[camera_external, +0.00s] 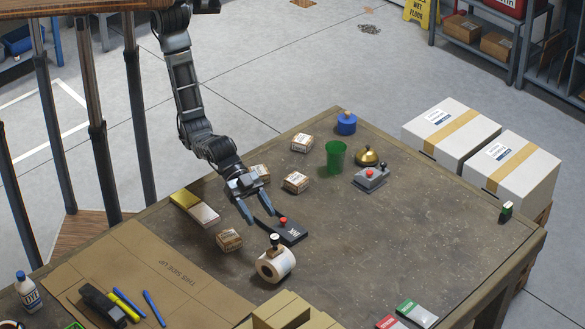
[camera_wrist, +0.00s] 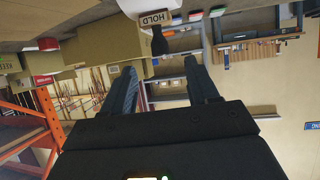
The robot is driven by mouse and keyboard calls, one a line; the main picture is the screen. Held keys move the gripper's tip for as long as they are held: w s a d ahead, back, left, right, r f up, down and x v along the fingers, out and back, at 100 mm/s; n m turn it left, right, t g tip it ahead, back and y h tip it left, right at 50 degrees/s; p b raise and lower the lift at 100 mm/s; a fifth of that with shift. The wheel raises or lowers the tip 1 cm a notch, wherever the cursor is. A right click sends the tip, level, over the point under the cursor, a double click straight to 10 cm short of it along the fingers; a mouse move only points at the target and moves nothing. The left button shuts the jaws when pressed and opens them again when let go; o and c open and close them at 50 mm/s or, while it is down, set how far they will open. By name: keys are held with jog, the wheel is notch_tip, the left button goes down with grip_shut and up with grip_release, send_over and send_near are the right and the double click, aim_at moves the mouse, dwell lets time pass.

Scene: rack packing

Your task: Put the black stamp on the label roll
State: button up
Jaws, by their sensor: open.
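Whether the stamp's base rests fully on the roll is too small to tell.
A black device with a red button (camera_external: 291,233) lies just behind the roll. A small brown packet (camera_external: 229,240) is left of it. A green cup (camera_external: 336,158) and a brass bell (camera_external: 366,156) stand farther back. The table's right half (camera_external: 410,235) is mostly clear.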

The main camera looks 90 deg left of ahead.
jog(key=shift+v, duration=1.3)
